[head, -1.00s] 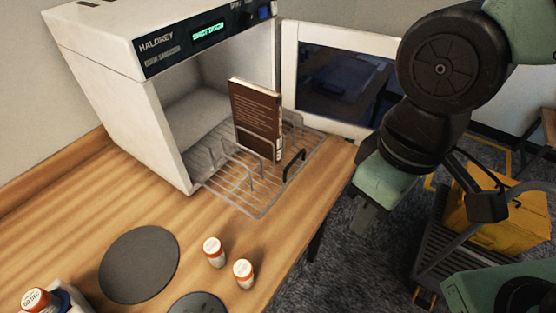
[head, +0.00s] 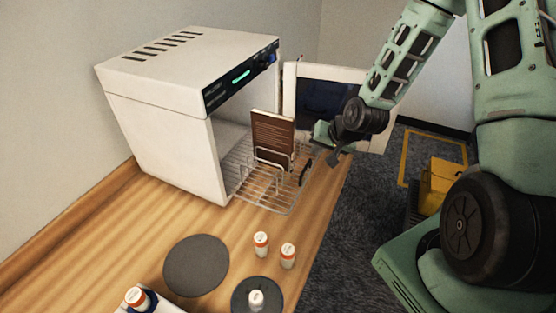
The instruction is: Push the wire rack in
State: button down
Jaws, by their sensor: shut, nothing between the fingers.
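The wire rack (head: 262,197) sticks partly out of the front of a white box-shaped machine (head: 165,125) on the wooden table. A dark handle (head: 306,172) stands on the rack's front edge. A brown book (head: 272,137) stands upright in the rack at the machine's opening. The machine's door (head: 305,95) is swung open to the right. My gripper (head: 334,160) is shut and empty, just right of the handle and the rack's front. Whether it touches the handle cannot be told.
Two white bottles with orange marks (head: 261,244) stand on the table in front of the rack. A dark round mat (head: 196,265) lies to their left; a second mat (head: 271,296) holds another bottle. A yellow bin (head: 440,183) is on the floor at right.

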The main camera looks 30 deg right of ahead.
jog(key=shift+m, duration=0.3)
jog(key=p+x, duration=0.1)
jog(key=x, duration=0.2)
jog(key=p+x, duration=0.1)
jog(key=x, duration=0.3)
jog(key=p+x, duration=0.1)
jog(key=x, duration=0.2)
jog(key=shift+w+d+p, duration=0.3)
jog(key=shift+d, duration=0.05)
